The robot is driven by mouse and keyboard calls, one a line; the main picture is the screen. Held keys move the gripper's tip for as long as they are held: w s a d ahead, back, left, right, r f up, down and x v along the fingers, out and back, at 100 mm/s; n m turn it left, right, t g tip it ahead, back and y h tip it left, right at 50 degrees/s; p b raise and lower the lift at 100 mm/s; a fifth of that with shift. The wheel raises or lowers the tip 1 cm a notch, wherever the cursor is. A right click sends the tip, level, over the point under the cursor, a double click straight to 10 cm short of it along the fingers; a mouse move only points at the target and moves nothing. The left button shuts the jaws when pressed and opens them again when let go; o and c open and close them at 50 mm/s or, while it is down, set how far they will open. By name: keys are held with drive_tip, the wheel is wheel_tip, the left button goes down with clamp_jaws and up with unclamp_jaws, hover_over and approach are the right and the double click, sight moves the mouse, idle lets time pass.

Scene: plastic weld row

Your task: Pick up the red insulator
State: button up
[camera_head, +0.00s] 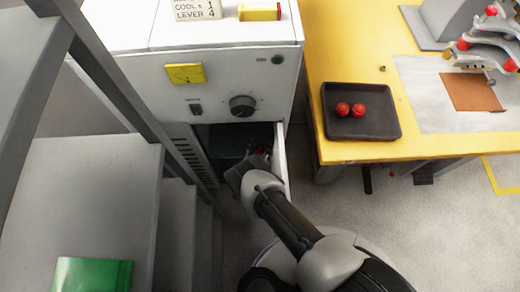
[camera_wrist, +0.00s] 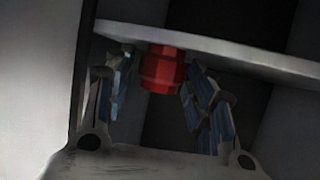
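A red insulator (camera_wrist: 162,72) shows in the wrist view, between my two fingers near their tips. It is against the edge of a pale panel, and its upper end is partly hidden there. My gripper (camera_wrist: 160,78) is open, with a clear gap on the left of the insulator and a narrow one on the right; I cannot tell whether the right finger touches it. In the head view, my gripper (camera_head: 245,166) is inside the open dark drawer of the white cabinet, with a small red spot (camera_head: 260,150) beside it.
The white cabinet (camera_head: 225,85) has a black knob (camera_head: 243,105) above the drawer. The pale drawer side (camera_head: 281,160) stands close right of my arm. A black tray (camera_head: 362,130) with two red round pieces (camera_head: 351,109) lies on the yellow table (camera_head: 340,60). Grey steps (camera_head: 95,195) stand left.

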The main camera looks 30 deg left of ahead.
drive_tip(key=c, duration=0.9)
